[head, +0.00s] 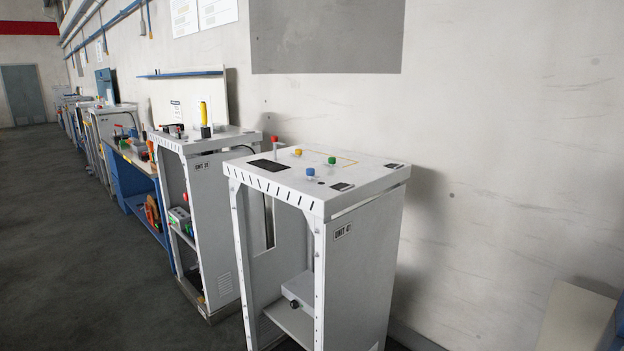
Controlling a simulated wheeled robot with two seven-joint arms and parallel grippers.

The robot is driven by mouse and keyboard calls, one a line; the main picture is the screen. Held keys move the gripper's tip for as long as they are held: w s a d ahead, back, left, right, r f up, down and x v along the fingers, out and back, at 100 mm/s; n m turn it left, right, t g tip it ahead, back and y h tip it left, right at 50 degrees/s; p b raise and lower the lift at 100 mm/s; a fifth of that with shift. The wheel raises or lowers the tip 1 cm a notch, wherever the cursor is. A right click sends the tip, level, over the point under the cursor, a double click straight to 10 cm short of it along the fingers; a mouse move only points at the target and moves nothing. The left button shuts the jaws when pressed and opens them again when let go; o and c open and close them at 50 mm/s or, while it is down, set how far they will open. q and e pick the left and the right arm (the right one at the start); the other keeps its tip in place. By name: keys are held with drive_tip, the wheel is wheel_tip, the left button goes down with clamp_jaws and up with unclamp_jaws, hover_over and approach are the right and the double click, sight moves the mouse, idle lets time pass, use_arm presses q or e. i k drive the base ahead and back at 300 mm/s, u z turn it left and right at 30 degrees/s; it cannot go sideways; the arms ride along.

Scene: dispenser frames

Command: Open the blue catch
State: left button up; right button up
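The blue catch (310,172) is a small blue knob on the white top plate of the nearest dispenser frame (368,265), marked as a unit on its side. It sits near the front middle of the top. A green knob (332,161) is just behind and to its right, a yellow knob (297,152) is farther back, and a red knob (274,140) stands on a post at the back left. Whether the blue catch is open or shut is too small to tell. Neither of my grippers is in view.
A second frame (222,180) with a yellow-handled item on top stands behind to the left. A blue workbench (128,188) and more units line the wall beyond. The grey floor (80,270) at left is clear. A pale block (575,318) is at lower right.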

sight(310, 172)
drive_tip(key=z, duration=0.45)
drive_tip(key=i, duration=1.3)
drive_tip(key=u, duration=0.75)
